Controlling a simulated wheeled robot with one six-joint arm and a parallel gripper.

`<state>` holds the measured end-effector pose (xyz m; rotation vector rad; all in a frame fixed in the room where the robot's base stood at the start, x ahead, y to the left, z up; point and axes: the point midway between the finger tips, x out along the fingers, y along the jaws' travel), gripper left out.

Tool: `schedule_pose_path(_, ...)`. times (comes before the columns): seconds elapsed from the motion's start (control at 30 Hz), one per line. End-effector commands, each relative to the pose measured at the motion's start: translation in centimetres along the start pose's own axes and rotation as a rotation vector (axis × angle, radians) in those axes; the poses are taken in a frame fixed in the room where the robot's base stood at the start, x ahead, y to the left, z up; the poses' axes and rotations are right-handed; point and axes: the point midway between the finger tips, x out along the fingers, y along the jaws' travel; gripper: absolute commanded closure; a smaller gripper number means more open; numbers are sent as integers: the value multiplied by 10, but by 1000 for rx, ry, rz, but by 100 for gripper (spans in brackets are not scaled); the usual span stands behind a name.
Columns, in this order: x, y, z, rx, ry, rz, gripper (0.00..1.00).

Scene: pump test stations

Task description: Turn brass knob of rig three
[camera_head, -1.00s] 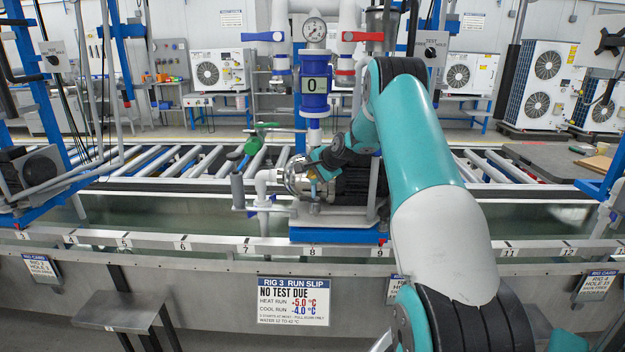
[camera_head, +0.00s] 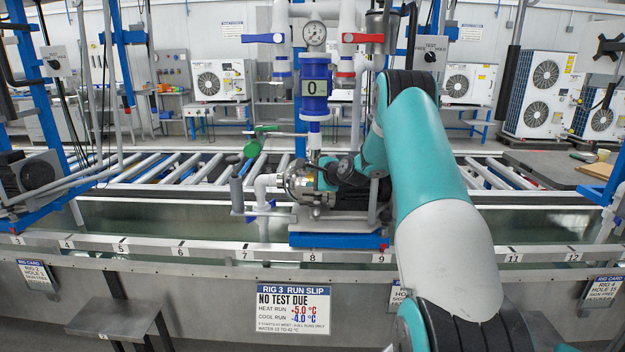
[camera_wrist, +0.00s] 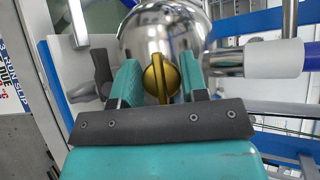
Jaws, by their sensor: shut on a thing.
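The brass knob (camera_wrist: 161,78) sits on the rounded shiny metal pump housing (camera_wrist: 163,34) in the wrist view. My gripper (camera_wrist: 161,84) has its two teal fingers on either side of the knob and is shut on it. In the head view my gripper (camera_head: 326,177) is at the front of the pump (camera_head: 298,183) on rig three, and the knob is barely visible there. The slip (camera_head: 290,307) below reads "RIG 3 RUN SLIP, NO TEST DUE, HEAT RUN +5.0 °C, COOL RUN -4.0 °C". A blue column with a "0" plate (camera_head: 314,88) stands above the pump.
A pressure gauge (camera_head: 314,33) sits between a blue lever (camera_head: 263,38) and a red lever (camera_head: 362,38). A numbered rail (camera_head: 180,246) runs along the front. A small shelf (camera_head: 128,314) juts out at lower left.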

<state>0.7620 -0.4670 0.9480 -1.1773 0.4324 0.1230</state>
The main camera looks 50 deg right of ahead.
Motion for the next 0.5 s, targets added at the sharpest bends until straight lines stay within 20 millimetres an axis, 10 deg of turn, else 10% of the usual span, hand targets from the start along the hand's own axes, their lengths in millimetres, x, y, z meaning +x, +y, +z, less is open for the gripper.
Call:
schedule_pose_path(0.37, -1, 1, -4, 5, 9, -1, 83)
schedule_pose_path(0.4, -1, 1, -4, 5, 9, -1, 57)
schedule_pose_path(0.5, -1, 1, -3, 5, 7, -1, 34)
